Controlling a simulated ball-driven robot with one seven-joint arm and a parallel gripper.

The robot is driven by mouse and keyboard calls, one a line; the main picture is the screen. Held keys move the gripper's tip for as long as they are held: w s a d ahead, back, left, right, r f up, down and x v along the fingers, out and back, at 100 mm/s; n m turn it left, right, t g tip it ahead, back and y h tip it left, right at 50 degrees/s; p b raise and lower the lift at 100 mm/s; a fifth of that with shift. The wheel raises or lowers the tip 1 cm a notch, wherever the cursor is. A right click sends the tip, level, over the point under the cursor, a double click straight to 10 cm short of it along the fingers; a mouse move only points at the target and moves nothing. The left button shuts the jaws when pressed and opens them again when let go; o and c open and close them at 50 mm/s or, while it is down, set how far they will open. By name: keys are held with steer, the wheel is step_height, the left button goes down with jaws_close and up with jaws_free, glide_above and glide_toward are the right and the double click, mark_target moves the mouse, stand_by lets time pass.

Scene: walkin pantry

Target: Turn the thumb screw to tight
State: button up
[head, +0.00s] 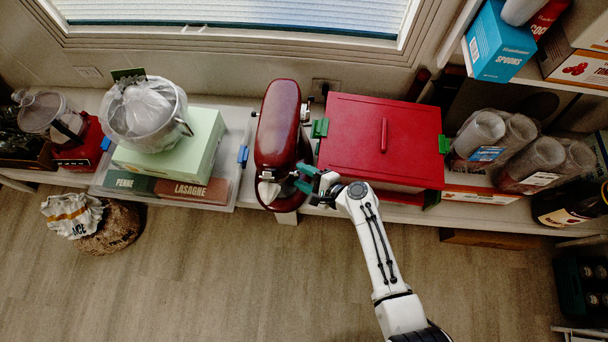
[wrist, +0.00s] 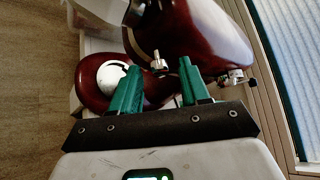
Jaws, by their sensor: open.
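A dark red stand mixer (head: 279,125) stands on the shelf, left of the red box. In the wrist view the mixer (wrist: 205,40) fills the upper middle. A small metal thumb screw (wrist: 158,62) sticks out from its side, between the tips of my green fingers. My gripper (wrist: 159,70) is open, with one finger on each side of the screw; I cannot tell whether either touches it. In the head view my gripper (head: 303,178) is at the mixer's right front side, and the thumb screw cannot be made out there. The screw's tightness cannot be read.
A second metal knob (wrist: 233,76) is right of my right finger. A red lidded box (head: 350,135) with green clips stands close to the right. A clear tray with pasta boxes (head: 200,190) is to the left. The floor in front (head: 230,280) is clear.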

steer(key=p+v, duration=0.2)
steer(key=v, duration=0.8)
steer(key=shift+s+d, duration=0.25)
steer(key=shift+r, duration=0.2)
